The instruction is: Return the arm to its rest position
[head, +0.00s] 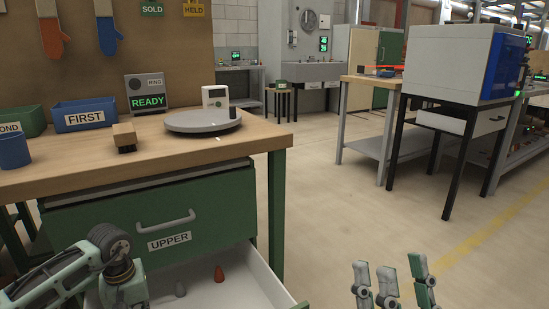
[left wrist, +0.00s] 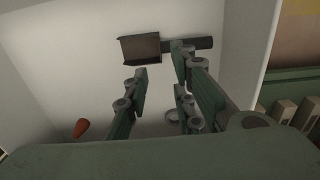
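My left arm (head: 100,255) comes in at the lower left of the head view, and its fingertips are hidden there. In the left wrist view my left gripper (left wrist: 160,82) has its fingers spread with nothing between them. It is over the white inside of the open UPPER drawer (head: 255,278). A dark scoop-like thing with a dark handle (left wrist: 140,48) lies beyond the fingertips. A red peg (head: 218,273) stands in the drawer and also shows in the left wrist view (left wrist: 80,128). My right gripper (head: 390,276) is open and empty at the bottom of the head view.
The bench holds a blue FIRST bin (head: 86,115), a wooden block with a dark underside (head: 124,137), a grey round plate (head: 203,121) and a READY display (head: 148,93). A grey peg (head: 180,288) stands in the drawer. The floor right of the bench is clear.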

